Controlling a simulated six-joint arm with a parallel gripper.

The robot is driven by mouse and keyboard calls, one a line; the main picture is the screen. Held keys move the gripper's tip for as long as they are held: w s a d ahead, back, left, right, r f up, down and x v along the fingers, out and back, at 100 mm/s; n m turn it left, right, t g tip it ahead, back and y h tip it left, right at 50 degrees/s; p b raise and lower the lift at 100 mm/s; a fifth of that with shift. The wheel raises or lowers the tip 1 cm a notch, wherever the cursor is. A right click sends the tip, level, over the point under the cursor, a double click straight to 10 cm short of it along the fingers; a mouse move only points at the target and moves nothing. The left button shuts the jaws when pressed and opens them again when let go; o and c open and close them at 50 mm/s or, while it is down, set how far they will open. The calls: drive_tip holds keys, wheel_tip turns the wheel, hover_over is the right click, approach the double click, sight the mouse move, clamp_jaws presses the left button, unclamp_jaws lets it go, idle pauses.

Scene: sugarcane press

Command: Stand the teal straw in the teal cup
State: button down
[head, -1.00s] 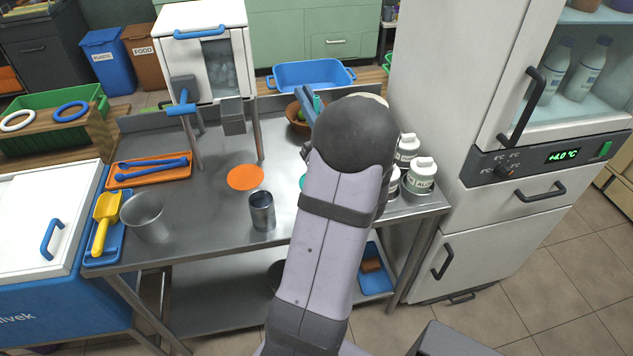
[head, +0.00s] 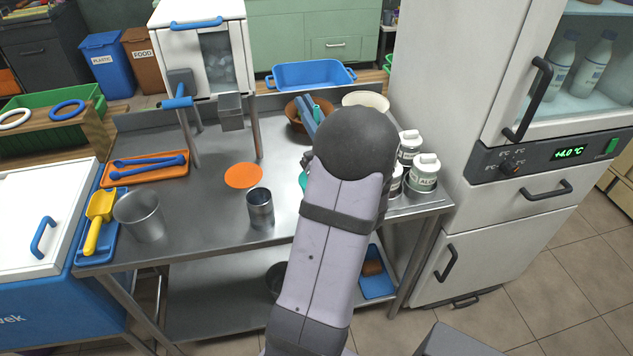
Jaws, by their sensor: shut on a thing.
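My gripper (head: 306,114) shows only in part, as blue fingers past the left side of my wrist, above the back right of the steel table. It is shut on the teal straw (head: 317,106), of which only a short piece shows beside the fingers. The rest of the straw is hidden by my arm. The teal cup (head: 303,181) shows as a small teal edge at the left of my arm, on the table. Most of it is hidden behind the arm. The straw is apart from the visible edge of the cup.
A brown bowl (head: 294,118) and a cream bowl (head: 366,100) stand near the gripper. A steel cup (head: 260,208) and an orange disc (head: 244,175) lie left of my arm. White jars (head: 424,174) stand at the right. The table's front middle is clear.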

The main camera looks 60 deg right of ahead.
drive_tip(key=shift+f+b, duration=2.3)
drive_tip(key=shift+f, duration=0.55)
drive_tip(key=c, duration=1.8)
unclamp_jaws()
drive_tip(key=shift+c, duration=0.2)
drive_tip(key=shift+r, duration=0.1)
wheel_tip(320, 180, up, 7)
drive_tip(key=p, duration=0.5)
drive_tip(key=shift+p, duration=0.3)
